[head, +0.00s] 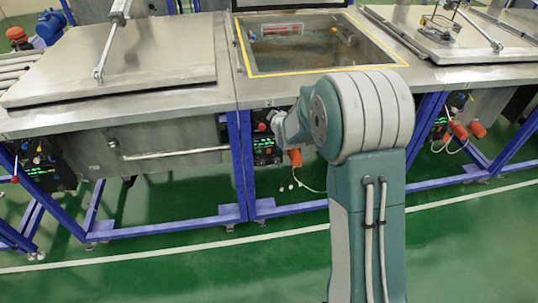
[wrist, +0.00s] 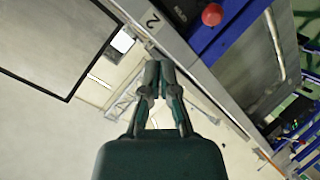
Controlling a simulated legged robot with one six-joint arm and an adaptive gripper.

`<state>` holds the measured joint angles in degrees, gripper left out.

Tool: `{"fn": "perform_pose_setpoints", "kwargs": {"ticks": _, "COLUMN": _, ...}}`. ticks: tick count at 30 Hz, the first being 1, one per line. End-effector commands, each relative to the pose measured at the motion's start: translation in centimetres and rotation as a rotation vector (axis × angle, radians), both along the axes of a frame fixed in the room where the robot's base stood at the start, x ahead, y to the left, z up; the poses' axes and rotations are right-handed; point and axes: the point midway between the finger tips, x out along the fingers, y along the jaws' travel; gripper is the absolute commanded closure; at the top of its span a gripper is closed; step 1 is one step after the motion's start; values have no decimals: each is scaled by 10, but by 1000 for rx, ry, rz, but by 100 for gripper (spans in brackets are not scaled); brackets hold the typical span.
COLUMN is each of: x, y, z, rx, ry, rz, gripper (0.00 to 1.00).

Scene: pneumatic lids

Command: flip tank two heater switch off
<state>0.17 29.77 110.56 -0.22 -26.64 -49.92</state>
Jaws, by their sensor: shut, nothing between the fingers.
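The tank in the middle (head: 325,72) stands open, with a yellow border around its opening. A dark control panel (head: 267,150) with green lit readouts and a red button is below its front edge. In the wrist view, a figure 2 (wrist: 152,21) is on a pale metal strip, close to a red button (wrist: 212,14) on a dark panel. My gripper (wrist: 160,68) is shut and empty, with its fingertips near the strip, below the figure 2. I cannot tell whether they touch it. No heater switch can be made out. In the head view my arm hides the gripper.
A closed lid (head: 120,60) covers the left tank, and another lid (head: 465,35) is on the right tank. Side panels sit at far left (head: 45,165) and right (head: 445,125). Blue frame legs (head: 240,165) stand beside the middle panel. Green floor lies clear in front.

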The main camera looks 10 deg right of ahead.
Motion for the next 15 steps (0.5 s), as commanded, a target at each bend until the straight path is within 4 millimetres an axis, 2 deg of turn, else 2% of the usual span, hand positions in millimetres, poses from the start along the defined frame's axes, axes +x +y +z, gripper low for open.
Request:
{"fn": "perform_pose_setpoints", "kwargs": {"ticks": 1, "x": 11, "y": 0, "z": -22, "rx": -35, "ry": -21, "rz": 15, "gripper": 100}}
{"fn": "perform_pose_setpoints", "kwargs": {"ticks": 6, "x": 38, "y": 0, "z": -81, "rx": -163, "ry": -124, "rz": 60, "gripper": 100}}
{"fn": "perform_pose_setpoints", "kwargs": {"ticks": 10, "x": 48, "y": -1, "z": -128, "rx": -264, "ry": -203, "rz": 87, "gripper": 100}}
{"fn": "perform_pose_setpoints", "kwargs": {"ticks": 15, "x": 46, "y": -1, "z": -194, "rx": -401, "ry": -304, "rz": 109, "gripper": 100}}
